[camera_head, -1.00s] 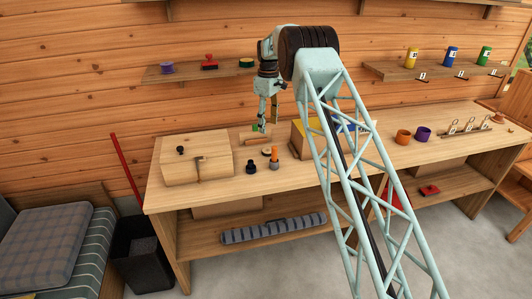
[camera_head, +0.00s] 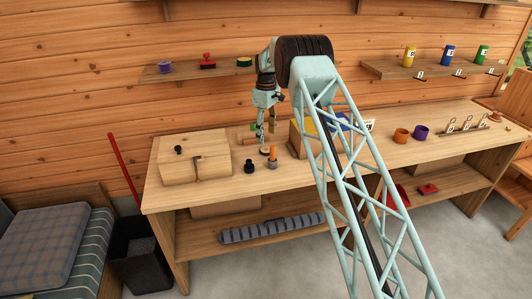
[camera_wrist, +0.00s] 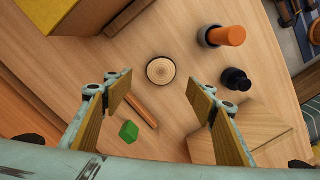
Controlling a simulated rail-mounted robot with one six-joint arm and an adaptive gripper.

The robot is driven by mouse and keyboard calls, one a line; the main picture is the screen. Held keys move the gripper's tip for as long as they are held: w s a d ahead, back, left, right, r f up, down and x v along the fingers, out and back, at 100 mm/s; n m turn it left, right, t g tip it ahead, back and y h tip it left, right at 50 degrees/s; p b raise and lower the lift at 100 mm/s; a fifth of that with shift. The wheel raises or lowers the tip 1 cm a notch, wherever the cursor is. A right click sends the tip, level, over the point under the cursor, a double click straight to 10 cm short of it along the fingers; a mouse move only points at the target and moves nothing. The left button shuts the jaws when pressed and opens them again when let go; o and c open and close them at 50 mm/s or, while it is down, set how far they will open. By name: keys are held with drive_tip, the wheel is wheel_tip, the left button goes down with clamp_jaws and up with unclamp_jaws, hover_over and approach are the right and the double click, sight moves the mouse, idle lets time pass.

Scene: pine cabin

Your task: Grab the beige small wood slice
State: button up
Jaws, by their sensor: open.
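The beige small wood slice (camera_wrist: 161,71) is a round disc with rings, lying on the workbench in the wrist view. My gripper (camera_wrist: 160,98) is open, with its two wood-coloured finger pads on either side below the slice in that picture.
An orange-topped dark item (camera_wrist: 225,37) and a black knob-like item (camera_wrist: 236,79) stand right of the slice. A green block (camera_wrist: 129,131) and a wooden stick (camera_wrist: 141,108) lie below it. A wooden box (camera_head: 194,160) stands left on the bench; a yellow-topped box (camera_wrist: 62,20) is upper left.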

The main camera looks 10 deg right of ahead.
sight(266, 149)
drive_tip(key=shift+f, duration=1.4)
drive_tip(key=shift+s+f, duration=0.15)
drive_tip(key=shift+f, duration=2.4)
drive_tip(key=shift+c, duration=0.8)
drive_tip(key=c, duration=0.7)
